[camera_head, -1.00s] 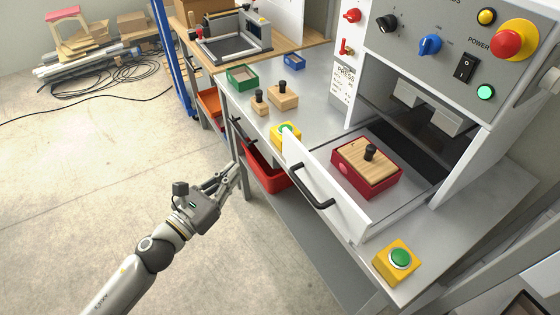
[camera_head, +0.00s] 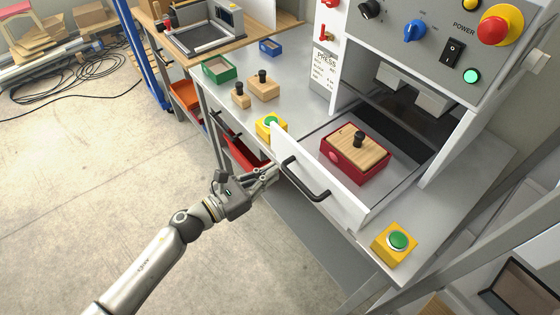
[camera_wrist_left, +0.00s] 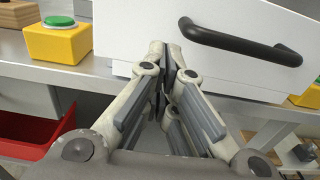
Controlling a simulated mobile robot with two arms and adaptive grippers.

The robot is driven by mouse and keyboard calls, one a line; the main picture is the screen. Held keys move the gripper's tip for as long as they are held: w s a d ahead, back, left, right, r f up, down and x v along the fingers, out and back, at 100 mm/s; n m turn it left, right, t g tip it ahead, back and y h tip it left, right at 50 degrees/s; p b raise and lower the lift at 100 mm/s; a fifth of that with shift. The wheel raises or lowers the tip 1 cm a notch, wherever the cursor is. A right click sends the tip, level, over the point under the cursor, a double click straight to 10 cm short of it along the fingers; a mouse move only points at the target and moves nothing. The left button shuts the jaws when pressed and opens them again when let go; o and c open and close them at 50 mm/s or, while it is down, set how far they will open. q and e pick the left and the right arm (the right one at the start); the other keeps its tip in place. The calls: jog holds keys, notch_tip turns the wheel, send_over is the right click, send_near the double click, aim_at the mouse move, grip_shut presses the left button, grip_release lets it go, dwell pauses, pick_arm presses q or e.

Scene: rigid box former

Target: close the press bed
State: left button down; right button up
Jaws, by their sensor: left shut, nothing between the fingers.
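The press bed is a drawer pulled out of the press, with a white front panel (camera_head: 345,190) and a black bar handle (camera_head: 305,180). A red box with a wooden lid and black knob (camera_head: 355,152) sits on the bed. My left gripper (camera_head: 274,170) is shut and empty, just in front of the panel's left part, left of the handle. In the left wrist view the fingers (camera_wrist_left: 165,75) point at the white panel (camera_wrist_left: 140,35), with the handle (camera_wrist_left: 240,45) up and to the right. Whether the fingertips touch the panel I cannot tell. My right gripper is not in view.
Yellow boxes with green buttons stand left of the bed (camera_head: 270,126) and right of it (camera_head: 395,243). Wooden blocks (camera_head: 263,87) and a green tray (camera_head: 219,70) lie on the bench. A red bin (camera_head: 243,155) hangs below.

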aim_at(310, 149)
pick_arm(q)
jog(key=x, duration=0.3)
jog(key=shift+w+d+p, duration=0.15)
jog(key=shift+d+p, duration=0.15)
jog(key=shift+p, duration=0.1)
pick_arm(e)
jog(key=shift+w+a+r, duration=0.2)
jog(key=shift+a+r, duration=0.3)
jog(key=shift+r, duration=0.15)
pick_arm(q)
jog(key=shift+w+d, duration=0.25)
jog(key=shift+d, duration=0.1)
jog(key=b+x, duration=0.3)
jog(key=x, duration=0.5)
jog(key=shift+w+d+f+b, duration=0.1)
jog(key=shift+w+d+b, duration=0.05)
jog(key=shift+b, duration=0.15)
jog(key=shift+w+d, duration=0.2)
jog(key=shift+d, duration=0.1)
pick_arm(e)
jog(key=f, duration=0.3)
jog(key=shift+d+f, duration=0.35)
